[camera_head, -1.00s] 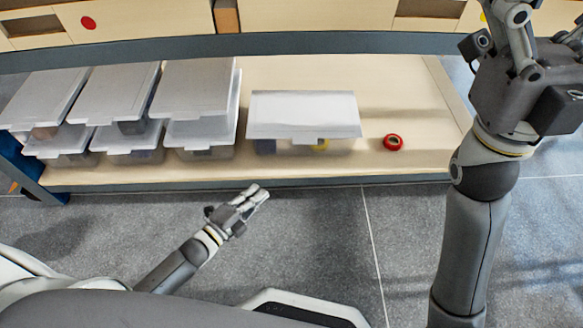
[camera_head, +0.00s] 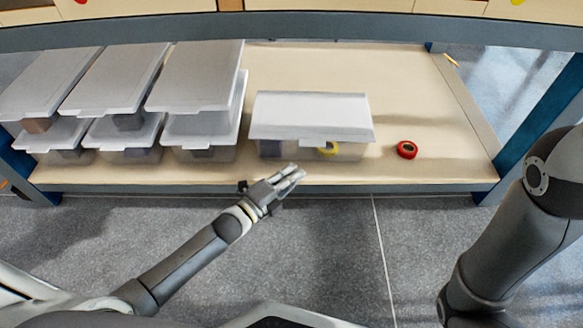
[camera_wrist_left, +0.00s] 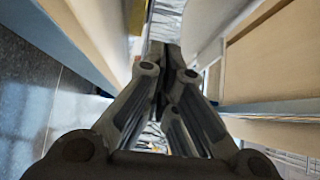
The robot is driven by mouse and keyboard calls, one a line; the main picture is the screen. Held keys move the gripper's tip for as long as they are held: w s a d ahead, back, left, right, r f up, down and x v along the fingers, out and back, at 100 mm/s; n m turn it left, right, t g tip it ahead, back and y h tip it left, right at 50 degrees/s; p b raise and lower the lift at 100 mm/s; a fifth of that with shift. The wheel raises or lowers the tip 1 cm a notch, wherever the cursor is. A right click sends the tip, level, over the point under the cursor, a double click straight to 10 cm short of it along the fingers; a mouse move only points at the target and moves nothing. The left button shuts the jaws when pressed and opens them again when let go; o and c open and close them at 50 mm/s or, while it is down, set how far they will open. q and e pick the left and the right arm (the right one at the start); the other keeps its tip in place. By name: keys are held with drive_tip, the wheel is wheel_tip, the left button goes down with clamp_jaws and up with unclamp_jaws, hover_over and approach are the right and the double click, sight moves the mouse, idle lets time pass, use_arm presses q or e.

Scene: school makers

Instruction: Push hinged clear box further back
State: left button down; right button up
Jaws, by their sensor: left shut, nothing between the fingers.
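The hinged clear box (camera_head: 311,118) stands alone on the lower wooden shelf, right of the stacked boxes. Its pale lid is down, and a yellow ring and dark contents show through its front wall. My left gripper (camera_head: 297,173) is shut and empty, with its fingertips just in front of the box's lower front, over the shelf's front edge. Whether it touches the box cannot be told. In the left wrist view the closed fingers (camera_wrist_left: 165,60) point forward between pale surfaces. My right arm is at the right edge of the head view, with its gripper out of frame.
Several stacked clear boxes with grey lids (camera_head: 115,80) fill the shelf's left side. A red tape roll (camera_head: 407,149) lies right of the hinged box. The shelf (camera_head: 400,90) is bare behind and right of it. A blue beam (camera_head: 300,28) runs above.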

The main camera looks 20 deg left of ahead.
sight(304, 152)
use_arm(q)
drive_tip(key=w+b, duration=0.1)
drive_tip(key=w+a+b, duration=0.1)
drive_tip(key=w, duration=0.1)
drive_tip(key=shift+w+f, duration=0.1)
drive_tip(key=shift+w, duration=0.1)
drive_tip(key=shift+w+a, duration=0.15)
drive_tip(key=shift+w, duration=0.05)
